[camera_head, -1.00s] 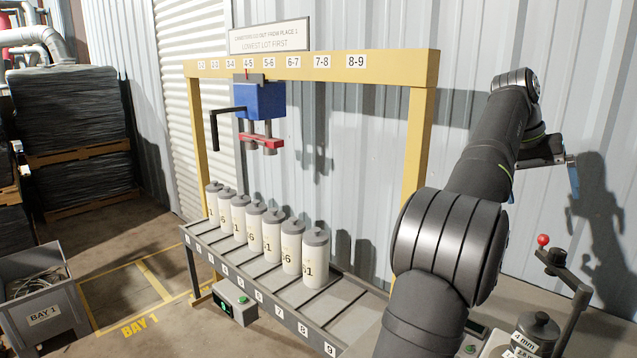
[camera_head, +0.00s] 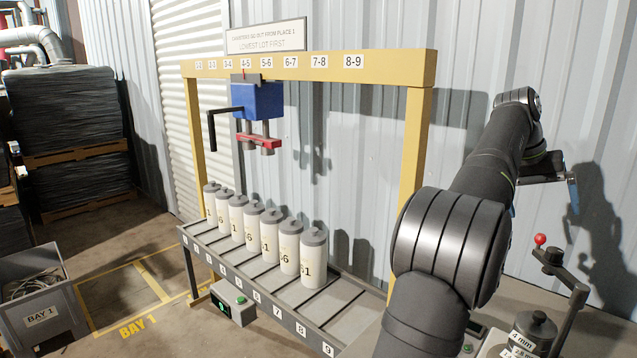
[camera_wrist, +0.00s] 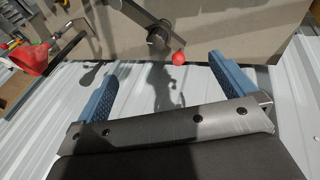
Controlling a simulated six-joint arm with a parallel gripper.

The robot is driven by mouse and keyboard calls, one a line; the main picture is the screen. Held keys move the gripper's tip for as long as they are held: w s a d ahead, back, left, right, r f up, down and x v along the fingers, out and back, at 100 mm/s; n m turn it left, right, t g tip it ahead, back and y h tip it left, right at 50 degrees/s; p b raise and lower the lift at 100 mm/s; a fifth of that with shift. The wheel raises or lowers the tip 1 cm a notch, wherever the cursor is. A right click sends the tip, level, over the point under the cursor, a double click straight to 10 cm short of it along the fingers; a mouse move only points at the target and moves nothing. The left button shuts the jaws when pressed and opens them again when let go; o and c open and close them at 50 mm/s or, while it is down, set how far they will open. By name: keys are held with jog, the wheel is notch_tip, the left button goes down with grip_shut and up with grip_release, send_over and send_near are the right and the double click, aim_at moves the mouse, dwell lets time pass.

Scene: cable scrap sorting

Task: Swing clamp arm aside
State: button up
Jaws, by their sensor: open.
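The clamp arm (camera_head: 560,270) is a dark bar with a red ball knob (camera_head: 540,239). It stands tilted at the lower right of the head view, above a dark round weight-like piece (camera_head: 536,328). In the wrist view the arm (camera_wrist: 133,14), a dark hub (camera_wrist: 158,38) and the red knob (camera_wrist: 179,58) show beyond my fingertips, with the knob between them in the picture. My gripper (camera_wrist: 163,58) is open and empty, with two blue fingers. In the head view my gripper (camera_head: 572,190) is above the clamp arm, apart from it, partly seen edge-on.
A rack (camera_head: 300,318) with several white canisters stands at centre under a yellow frame (camera_head: 420,120). A blue unit with a red bar (camera_head: 262,105) hangs from it. The corrugated wall (camera_head: 350,150) is close behind my arm. A red object (camera_wrist: 28,58) shows at the wrist view's left.

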jog(key=s+v, duration=0.1)
jog(key=v, duration=0.5)
jog(key=m+g, duration=0.2)
jog(key=m, duration=2)
send_near(536, 237)
jog(key=shift+y, duration=0.4)
jog(key=x, duration=1)
jog(key=shift+d, duration=0.3)
jog(key=shift+d+f+m, duration=0.1)
jog(key=shift+d+m, duration=0.35)
jog(key=shift+m, duration=0.05)
jog(key=shift+d, duration=0.1)
jog(key=w+a, duration=0.2)
jog(key=w+a+r, duration=0.1)
jog(key=a, duration=0.1)
jog(key=shift+w+a, duration=0.15)
jog(key=shift+w, duration=0.25)
